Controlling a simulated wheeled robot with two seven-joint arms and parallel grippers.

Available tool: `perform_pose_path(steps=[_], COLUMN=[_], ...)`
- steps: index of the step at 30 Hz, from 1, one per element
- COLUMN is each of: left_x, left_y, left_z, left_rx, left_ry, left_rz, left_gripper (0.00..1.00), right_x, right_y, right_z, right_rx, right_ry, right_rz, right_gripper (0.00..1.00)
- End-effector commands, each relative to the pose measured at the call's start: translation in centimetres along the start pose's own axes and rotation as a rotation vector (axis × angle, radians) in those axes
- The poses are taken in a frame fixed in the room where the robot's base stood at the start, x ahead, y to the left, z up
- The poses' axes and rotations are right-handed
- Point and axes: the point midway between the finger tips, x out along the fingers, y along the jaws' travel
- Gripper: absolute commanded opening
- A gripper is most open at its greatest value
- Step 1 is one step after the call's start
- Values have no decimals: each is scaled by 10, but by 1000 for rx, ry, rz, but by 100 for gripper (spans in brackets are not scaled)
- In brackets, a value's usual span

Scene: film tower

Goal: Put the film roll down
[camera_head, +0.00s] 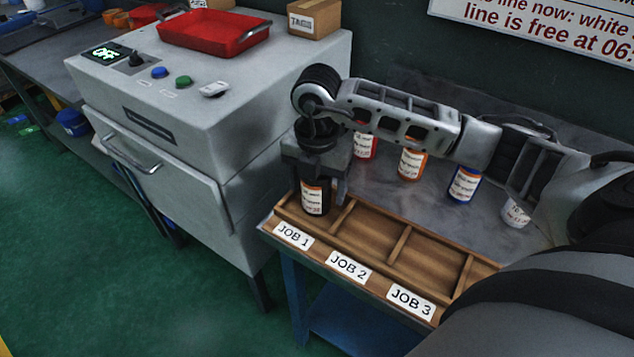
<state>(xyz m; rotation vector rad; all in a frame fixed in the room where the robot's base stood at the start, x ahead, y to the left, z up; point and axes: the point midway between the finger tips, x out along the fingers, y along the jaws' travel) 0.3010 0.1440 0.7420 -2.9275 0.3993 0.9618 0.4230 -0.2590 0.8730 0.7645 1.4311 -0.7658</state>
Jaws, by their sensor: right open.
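A dark film roll (313,199) with a white and orange label stands upright in the JOB 1 compartment of the wooden tray (372,228). My right gripper (318,183) points down over this roll, with its open fingers on either side of the roll's upper part. The fingers hide the roll's top, and I cannot tell whether either one touches it. The JOB 2 and JOB 3 compartments look empty. My left gripper is not in view.
Behind the tray stand a red roll (365,146), an orange roll (411,163), a blue roll (464,184) and a white roll (516,211), partly hidden by my right arm. A grey machine (235,100) with a red tray (213,36) and a cardboard box (314,18) on top stands at left.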

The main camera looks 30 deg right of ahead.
Motion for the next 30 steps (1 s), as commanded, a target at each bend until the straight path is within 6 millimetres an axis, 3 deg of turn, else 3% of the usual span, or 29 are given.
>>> perform_pose_path(steps=[5,8,21,30], left_x=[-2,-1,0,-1], left_y=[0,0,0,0], left_z=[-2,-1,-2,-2], left_rx=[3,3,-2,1], left_ry=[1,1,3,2], left_rz=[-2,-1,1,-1], left_gripper=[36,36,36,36], right_x=[-8,-23,-111,-124], right_y=[0,1,0,0], right_z=[0,1,1,0], right_rx=[0,-2,0,0], right_ry=[-1,-3,-3,1], right_rz=[2,4,3,-1], right_gripper=[72,72,72,72])
